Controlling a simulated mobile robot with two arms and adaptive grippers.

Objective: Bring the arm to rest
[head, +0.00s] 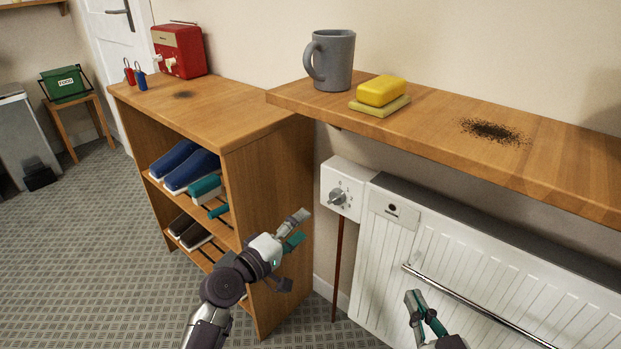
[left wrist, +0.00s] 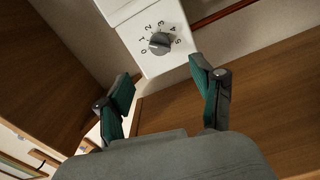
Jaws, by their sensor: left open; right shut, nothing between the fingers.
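My left arm (head: 225,290) reaches in from the lower left. Its gripper (head: 298,230) is open and empty, in front of the side panel of the shoe cabinet. In the left wrist view my left gripper (left wrist: 163,95) has its two fingers apart with nothing between them. Beyond them is a white thermostat box (left wrist: 150,35) with a grey numbered dial (left wrist: 160,43). My right gripper (head: 420,305) is shut and empty at the bottom of the head view, in front of the radiator.
The radiator (head: 385,270) has a towel bar (head: 470,305). Above it a wooden shelf (head: 420,105) holds a grey mug (head: 333,62), a yellow sponge (head: 381,90) and a dark speckled patch (head: 492,131). The shoe cabinet (head: 260,170) stands left. The floor (head: 80,270) is open at left.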

